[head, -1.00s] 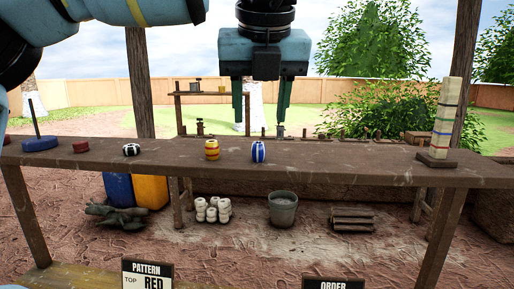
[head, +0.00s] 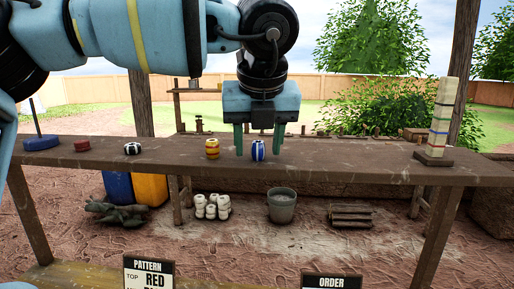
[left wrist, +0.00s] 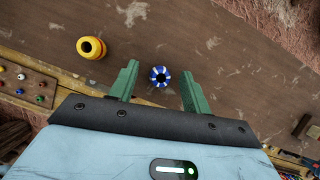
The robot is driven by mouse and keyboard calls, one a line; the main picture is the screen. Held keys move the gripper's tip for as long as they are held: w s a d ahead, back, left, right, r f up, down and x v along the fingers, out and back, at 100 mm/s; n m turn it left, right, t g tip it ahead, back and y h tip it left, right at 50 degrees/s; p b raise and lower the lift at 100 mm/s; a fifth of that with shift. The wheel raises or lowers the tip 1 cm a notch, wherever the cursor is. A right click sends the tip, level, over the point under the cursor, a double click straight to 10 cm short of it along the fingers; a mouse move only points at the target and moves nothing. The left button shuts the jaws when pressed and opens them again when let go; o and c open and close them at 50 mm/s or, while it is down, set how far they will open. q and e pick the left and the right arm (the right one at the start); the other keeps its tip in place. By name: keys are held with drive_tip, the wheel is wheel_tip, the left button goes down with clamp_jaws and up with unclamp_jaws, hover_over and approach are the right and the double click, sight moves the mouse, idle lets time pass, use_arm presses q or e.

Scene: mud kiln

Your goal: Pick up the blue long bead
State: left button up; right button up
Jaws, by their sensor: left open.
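The blue long bead (head: 258,150), blue with white stripes, stands upright on the wooden shelf (head: 340,158). In the left wrist view the bead (left wrist: 159,76) shows from above, with a dark hole in its top. My left gripper (head: 258,152) is open, pointing down, with its green fingers on either side of the bead. In the left wrist view the fingertips (left wrist: 159,72) flank the bead with a gap on each side. I cannot tell the exact height of the fingertips against it. My right gripper is not in view.
A yellow and red bead (head: 212,148) stands just left of the blue one. Farther left are a black and white bead (head: 132,148), a red bead (head: 82,146) and a blue base with a peg (head: 40,142). A banded post (head: 440,117) stands at the right.

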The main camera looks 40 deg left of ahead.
sight(258, 143)
use_arm(q)
clamp_jaws()
idle(0.3)
wheel_tip(258, 143, up, 10)
idle(0.7)
